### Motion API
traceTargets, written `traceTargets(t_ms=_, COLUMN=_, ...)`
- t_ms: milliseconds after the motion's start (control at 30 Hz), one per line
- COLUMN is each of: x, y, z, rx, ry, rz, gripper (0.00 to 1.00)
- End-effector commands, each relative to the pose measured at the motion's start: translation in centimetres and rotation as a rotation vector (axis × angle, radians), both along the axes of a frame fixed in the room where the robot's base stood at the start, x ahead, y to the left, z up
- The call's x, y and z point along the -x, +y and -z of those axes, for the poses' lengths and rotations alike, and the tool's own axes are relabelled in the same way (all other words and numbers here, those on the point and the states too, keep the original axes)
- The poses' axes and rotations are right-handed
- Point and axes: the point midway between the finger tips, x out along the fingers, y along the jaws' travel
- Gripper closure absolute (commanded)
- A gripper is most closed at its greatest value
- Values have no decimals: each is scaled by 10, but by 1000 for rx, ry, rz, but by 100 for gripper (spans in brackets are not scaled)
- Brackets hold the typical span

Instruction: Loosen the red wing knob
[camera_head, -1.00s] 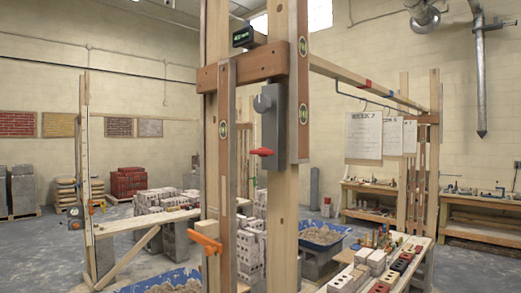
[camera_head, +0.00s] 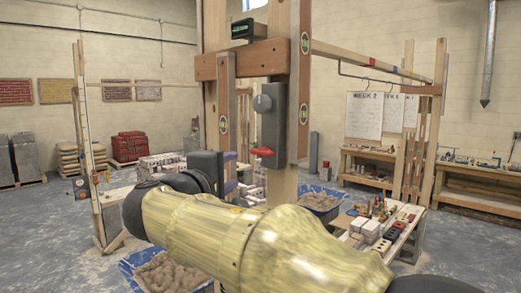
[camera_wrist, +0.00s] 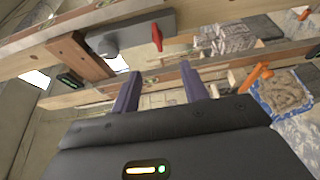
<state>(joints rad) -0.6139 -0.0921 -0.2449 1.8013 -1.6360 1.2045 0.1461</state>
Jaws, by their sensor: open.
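The red wing knob (camera_head: 263,152) sticks out near the lower end of a grey metal block (camera_head: 271,118) on a wooden post. It lies roughly level across the block in the head view. A round grey knob (camera_head: 262,103) is higher on the same block. In the wrist view the red knob (camera_wrist: 157,37) is beyond and above my fingertips. My gripper (camera_head: 234,172) is to the left of and slightly below the red knob in the head view. Its two purple fingers (camera_wrist: 159,80) are apart, with nothing between them, and do not touch the knob.
A wooden crosspiece (camera_head: 242,61) with a small display (camera_head: 248,29) sits above the block. Upright boards with green levels flank it. An orange clamp (camera_wrist: 254,76) shows right of my fingers. Mortar tubs (camera_head: 318,200) and a brick-laden bench (camera_head: 385,235) stand behind.

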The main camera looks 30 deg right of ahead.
Motion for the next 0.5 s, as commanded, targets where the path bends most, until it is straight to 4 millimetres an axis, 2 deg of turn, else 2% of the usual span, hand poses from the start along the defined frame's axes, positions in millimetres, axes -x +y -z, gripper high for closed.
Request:
traceTargets(t_ms=67, x=1, y=0, z=-6, rx=9, ry=-12, rz=2, gripper=56)
traceTargets(t_ms=500, x=-6, y=-7, z=-6, rx=8, ry=-9, rz=3, gripper=56)
